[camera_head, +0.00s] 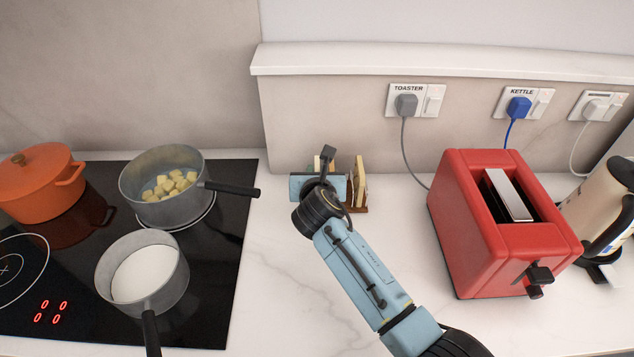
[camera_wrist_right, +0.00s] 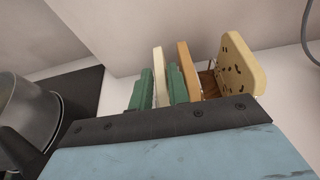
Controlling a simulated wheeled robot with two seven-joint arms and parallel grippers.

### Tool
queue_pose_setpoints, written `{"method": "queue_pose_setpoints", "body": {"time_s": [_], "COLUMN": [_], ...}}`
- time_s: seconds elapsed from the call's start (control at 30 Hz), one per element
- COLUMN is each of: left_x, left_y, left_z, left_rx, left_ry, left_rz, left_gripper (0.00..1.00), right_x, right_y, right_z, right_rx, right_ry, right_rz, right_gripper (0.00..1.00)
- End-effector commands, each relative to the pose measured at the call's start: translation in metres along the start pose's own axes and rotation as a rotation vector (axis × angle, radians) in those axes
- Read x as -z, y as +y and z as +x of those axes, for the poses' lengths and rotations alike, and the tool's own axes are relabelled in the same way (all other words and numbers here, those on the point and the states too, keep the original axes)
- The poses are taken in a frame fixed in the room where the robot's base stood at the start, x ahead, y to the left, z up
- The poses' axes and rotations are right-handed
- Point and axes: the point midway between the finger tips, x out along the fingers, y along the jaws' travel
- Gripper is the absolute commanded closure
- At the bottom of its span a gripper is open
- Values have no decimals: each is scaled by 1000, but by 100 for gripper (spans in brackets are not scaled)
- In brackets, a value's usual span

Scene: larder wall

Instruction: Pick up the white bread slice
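The white bread slice (camera_wrist_right: 159,72) stands on edge in the right wrist view, pale with a thin crust. My right gripper (camera_wrist_right: 161,88) has one green finger on each side of it. Both fingers look pressed against its faces, with no visible gap. The slice's lower part is hidden behind the gripper body. In the head view my right gripper (camera_head: 322,182) reaches to the back of the counter and hides most of the slices. My left gripper is not in view.
A brown slice (camera_wrist_right: 186,66) and a seeded slice (camera_wrist_right: 241,62) stand to the right in a wooden rack (camera_wrist_right: 208,82). A red toaster (camera_head: 480,220) stands right on the counter (camera_head: 275,300). Pans (camera_head: 120,188) sit on the hob at left, one handle pointing toward the rack.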

Motion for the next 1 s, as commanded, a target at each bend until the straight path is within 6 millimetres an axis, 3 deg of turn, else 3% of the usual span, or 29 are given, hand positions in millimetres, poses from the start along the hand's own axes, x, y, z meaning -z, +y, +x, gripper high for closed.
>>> {"method": "queue_pose_setpoints", "body": {"time_s": [0.33,0.47,0.83,1.0], "left_x": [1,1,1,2], "left_y": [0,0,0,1], "left_z": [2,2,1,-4], "left_rx": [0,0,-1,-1], "left_ry": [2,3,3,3], "left_rz": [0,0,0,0], "left_gripper": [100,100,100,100], "right_x": [0,0,-1,-17], "right_y": [0,0,0,0], "right_z": [6,6,6,0], "right_rx": [-1,-1,0,-1], "right_ry": [0,0,-1,-3], "right_rz": [1,1,1,3], "right_gripper": [83,100,100,100]}}
